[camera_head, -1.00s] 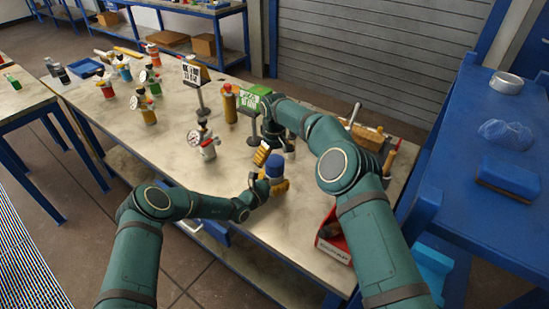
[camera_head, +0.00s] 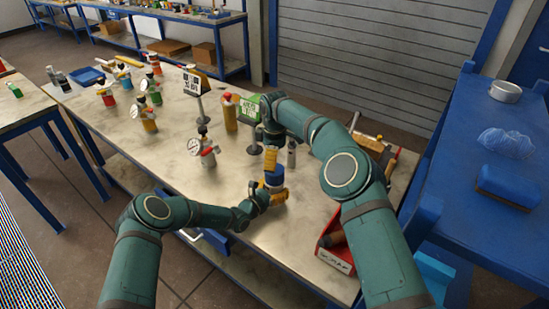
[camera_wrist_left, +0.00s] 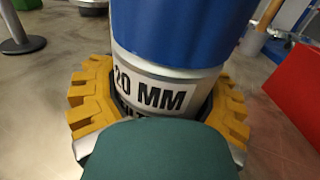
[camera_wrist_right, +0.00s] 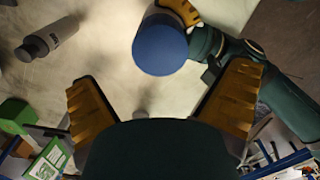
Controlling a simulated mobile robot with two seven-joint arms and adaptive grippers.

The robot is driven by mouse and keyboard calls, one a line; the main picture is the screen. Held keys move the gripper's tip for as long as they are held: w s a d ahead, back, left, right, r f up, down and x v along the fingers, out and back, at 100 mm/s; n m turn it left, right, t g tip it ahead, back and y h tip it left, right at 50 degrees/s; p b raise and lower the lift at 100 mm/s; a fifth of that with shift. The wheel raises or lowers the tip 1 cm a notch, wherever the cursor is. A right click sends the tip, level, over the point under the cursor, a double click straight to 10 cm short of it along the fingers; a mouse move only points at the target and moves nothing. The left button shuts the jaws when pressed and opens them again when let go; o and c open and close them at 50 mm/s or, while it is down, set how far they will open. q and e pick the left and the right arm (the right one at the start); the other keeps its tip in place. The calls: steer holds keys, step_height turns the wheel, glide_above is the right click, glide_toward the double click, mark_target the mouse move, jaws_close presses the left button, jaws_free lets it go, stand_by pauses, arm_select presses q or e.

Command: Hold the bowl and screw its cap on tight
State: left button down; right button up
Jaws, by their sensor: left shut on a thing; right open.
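My left gripper (camera_wrist_left: 160,95) is shut around the silver-grey bowl (camera_wrist_left: 165,82), which carries a white "20 MM" label. A blue cap-like cylinder (camera_wrist_right: 160,47) sits on top of the bowl; I cannot tell how tight it is. In the head view the blue part (camera_head: 273,179) stands upright at the front of the bench, with the left gripper's yellow fingers (camera_head: 279,195) beside it. My right gripper (camera_wrist_right: 163,85) is open and empty. In the head view its yellow finger (camera_head: 269,160) is just above the blue part. In the right wrist view the blue part lies beyond the fingertips.
A green sign (camera_head: 250,107) on a stand and a gauge vessel (camera_head: 203,150) are further back. A red box (camera_head: 335,247) is at the right front edge.

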mark_target(274, 175)
steer(key=shift+f, duration=0.1)
steer(key=shift+f, duration=3.95)
steer(key=c, duration=1.3)
steer(key=o, duration=1.3)
